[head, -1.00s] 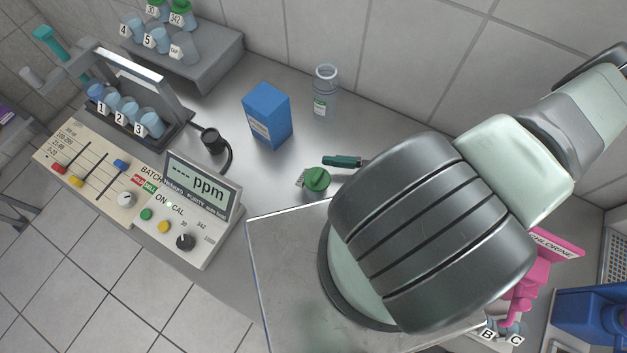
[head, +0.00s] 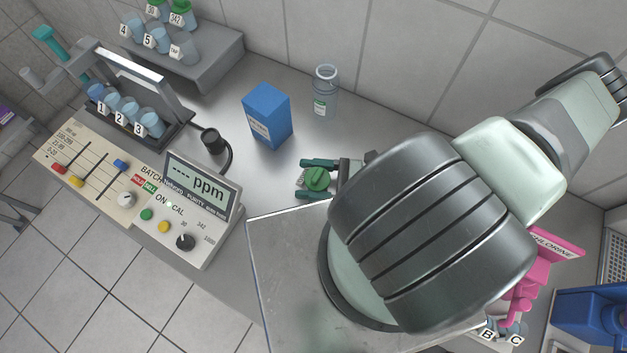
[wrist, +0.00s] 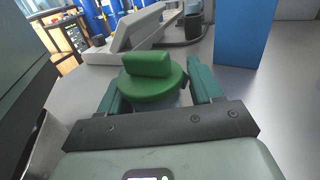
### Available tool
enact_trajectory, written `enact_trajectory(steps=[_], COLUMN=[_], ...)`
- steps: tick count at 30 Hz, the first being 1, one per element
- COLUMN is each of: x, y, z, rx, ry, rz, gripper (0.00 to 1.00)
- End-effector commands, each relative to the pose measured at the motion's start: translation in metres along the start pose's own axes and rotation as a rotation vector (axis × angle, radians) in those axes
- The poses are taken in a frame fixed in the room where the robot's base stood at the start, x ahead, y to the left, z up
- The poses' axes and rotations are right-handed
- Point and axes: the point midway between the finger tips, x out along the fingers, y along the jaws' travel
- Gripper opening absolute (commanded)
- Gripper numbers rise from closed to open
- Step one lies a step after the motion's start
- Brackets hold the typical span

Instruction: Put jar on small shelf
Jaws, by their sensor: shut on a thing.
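A jar with a green lid (head: 317,179) stands on the steel counter in front of my arm. In the wrist view its green lid (wrist: 152,78) sits between the two fingers, with a ridge handle on top. My gripper (head: 318,179) is shut on this jar, one dark green finger on each side. Most of the jar's body is hidden below the lid. A small grey raised shelf (head: 208,72) stands at the back left against the wall. It carries several labelled jars, two with green lids.
A blue box (head: 267,116) and an open clear bottle (head: 325,92) stand behind the jar. The ppm meter console (head: 150,190), a black cup (head: 212,140) and a rack of numbered cups (head: 128,98) are to the left. Counter between the jar and meter is clear.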

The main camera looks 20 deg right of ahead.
Motion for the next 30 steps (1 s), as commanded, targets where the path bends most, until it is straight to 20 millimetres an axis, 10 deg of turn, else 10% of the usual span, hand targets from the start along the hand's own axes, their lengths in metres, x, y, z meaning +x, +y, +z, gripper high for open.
enact_trajectory(steps=[30], x=[0.002], y=[-0.005], z=[0.101], rx=[-0.002], ry=[0.002], rz=[0.015], gripper=[0.29])
